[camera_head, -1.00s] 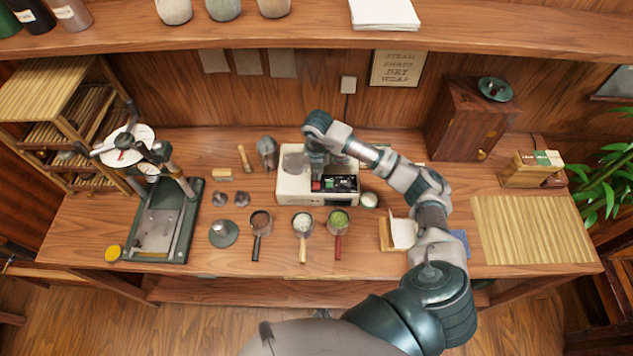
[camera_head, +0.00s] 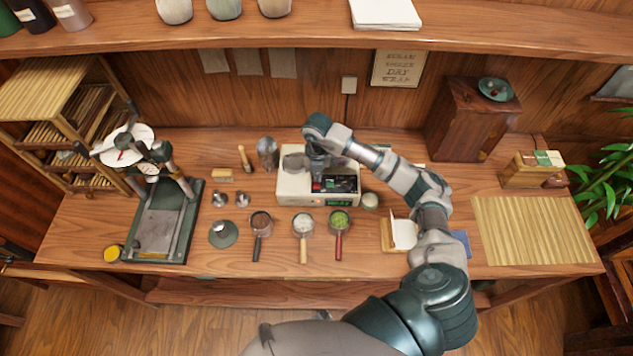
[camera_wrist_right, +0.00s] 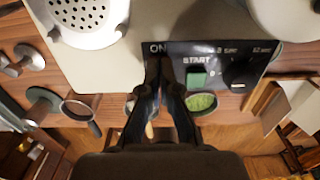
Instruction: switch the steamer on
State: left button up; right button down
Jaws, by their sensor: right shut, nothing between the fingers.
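The steamer (camera_head: 290,190) is a cream box with a dark control panel (camera_head: 345,184) on its front right, standing mid-table. In the right wrist view the panel (camera_wrist_right: 228,50) carries an "ON" label, a green START button (camera_wrist_right: 197,80) and time markings. My right gripper (camera_head: 318,182) is shut and empty, pointing down at the panel's left part. In the wrist view its fingertips (camera_wrist_right: 166,68) sit just below the "ON" label and hide what is there. A bit of red shows beside the fingers in the head view. I cannot tell whether they touch the switch. My left gripper is out of view.
A perforated white steaming plate (camera_wrist_right: 88,15) is on the steamer, left of the panel. A small white pot (camera_head: 370,200) stands close to its right. Handled cups, including one with green leaves (camera_head: 339,220), stand in front. A press (camera_head: 160,225) is at the left.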

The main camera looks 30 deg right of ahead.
jog(key=shift+r+p, duration=2.3)
jog(key=shift+r, duration=1.15)
jog(key=shift+f, duration=0.1)
